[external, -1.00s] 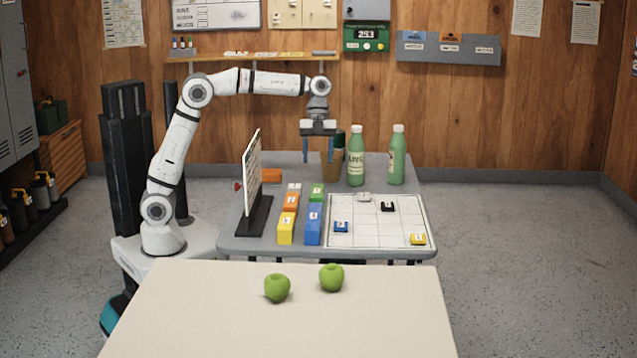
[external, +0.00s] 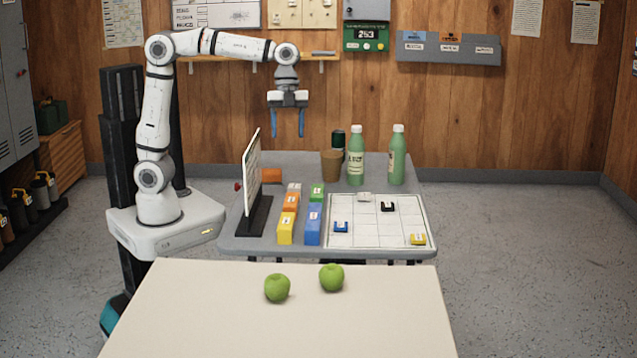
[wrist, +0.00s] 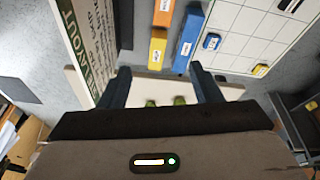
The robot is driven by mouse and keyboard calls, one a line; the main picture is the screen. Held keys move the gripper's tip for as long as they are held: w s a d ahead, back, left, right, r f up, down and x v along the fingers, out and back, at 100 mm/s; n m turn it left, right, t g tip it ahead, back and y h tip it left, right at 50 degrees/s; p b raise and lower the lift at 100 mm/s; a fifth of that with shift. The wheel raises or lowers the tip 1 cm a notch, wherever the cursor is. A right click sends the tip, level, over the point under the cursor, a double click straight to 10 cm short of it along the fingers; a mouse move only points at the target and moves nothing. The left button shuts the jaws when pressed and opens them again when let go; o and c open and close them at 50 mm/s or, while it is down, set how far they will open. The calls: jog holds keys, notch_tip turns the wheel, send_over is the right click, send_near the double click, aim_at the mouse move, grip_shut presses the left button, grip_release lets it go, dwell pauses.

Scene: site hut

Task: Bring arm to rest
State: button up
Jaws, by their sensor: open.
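My gripper (external: 287,122) hangs fingers-down above the back part of the grey table (external: 290,163), clear of everything on it. Its two blue fingers are apart with nothing between them. In the wrist view the open fingers of my gripper (wrist: 163,88) frame the colored blocks and the cream table beyond. My arm is raised, with its elbow high and its forearm about level.
On the grey table are a standing board (external: 251,175), yellow (external: 286,228) and blue (external: 313,226) blocks, a white grid sheet (external: 375,232) with small pieces, a brown cup (external: 331,165) and green bottles (external: 356,158). Two apples (external: 277,288) lie on the cream table (external: 290,325).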

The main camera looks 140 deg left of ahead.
jog(key=s+d+r+n+y+p, duration=0.1)
jog(key=s+d+r+n+p, duration=0.2)
jog(key=d+r+p, duration=1.05)
jog(key=s+d+r+n+t+y+p, duration=0.1)
jog(key=s+d+r+n+t+p, duration=0.15)
jog(key=s+d+r+p, duration=1.1)
jog(key=w+a+f+g+b, duration=0.1)
jog(key=w+f, duration=0.2)
jog(key=f, duration=0.6)
jog(key=shift+w+a+f+n+b, duration=0.2)
jog(key=shift+f+n+b, duration=0.1)
jog(key=shift+n+b, duration=0.15)
